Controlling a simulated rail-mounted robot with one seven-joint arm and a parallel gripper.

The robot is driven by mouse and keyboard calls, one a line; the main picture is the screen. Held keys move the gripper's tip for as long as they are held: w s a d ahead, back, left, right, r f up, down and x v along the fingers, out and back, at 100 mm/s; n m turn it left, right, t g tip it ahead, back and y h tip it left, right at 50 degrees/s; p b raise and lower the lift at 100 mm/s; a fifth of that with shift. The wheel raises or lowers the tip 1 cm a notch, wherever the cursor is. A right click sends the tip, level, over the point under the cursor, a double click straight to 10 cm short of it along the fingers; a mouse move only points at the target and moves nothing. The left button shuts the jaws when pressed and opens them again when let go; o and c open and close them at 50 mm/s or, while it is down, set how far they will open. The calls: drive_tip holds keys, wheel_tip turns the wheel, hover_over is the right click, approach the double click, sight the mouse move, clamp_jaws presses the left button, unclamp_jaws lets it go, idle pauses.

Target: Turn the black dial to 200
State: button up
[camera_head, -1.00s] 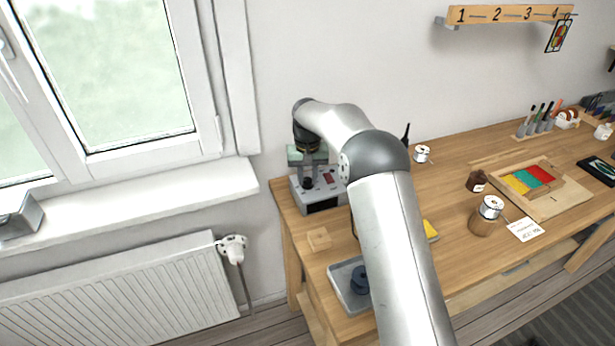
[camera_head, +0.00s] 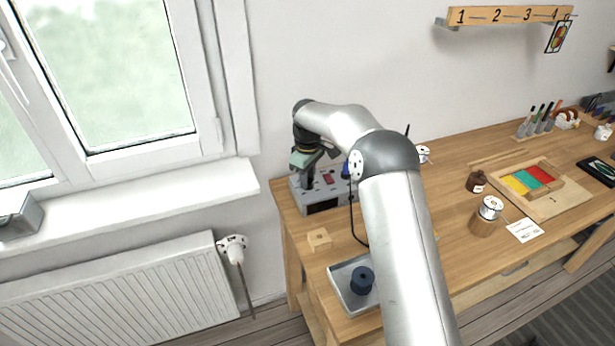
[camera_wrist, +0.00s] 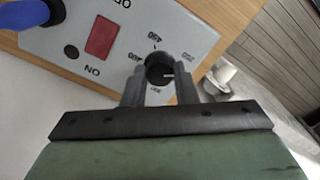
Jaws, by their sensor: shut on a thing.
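The black dial (camera_wrist: 159,74) is on the grey panel of a control box (camera_wrist: 45,42) in the wrist view. The dial is hidden there by the gripper.
A red display or switch (camera_wrist: 101,38) between OFF and ON labels and a blue part (camera_wrist: 30,14) lie beside the dial. A wooden block (camera_head: 319,240) and a metal tray (camera_head: 341,292) with a dark blue round object (camera_head: 362,281) stand in front of the box.

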drive_tip(key=shift+r+n, duration=0.1)
drive_tip(key=shift+n, duration=0.7)
drive_tip(key=o, duration=1)
wheel_tip(320, 180, up, 17)
drive_tip(key=shift+r, duration=0.15)
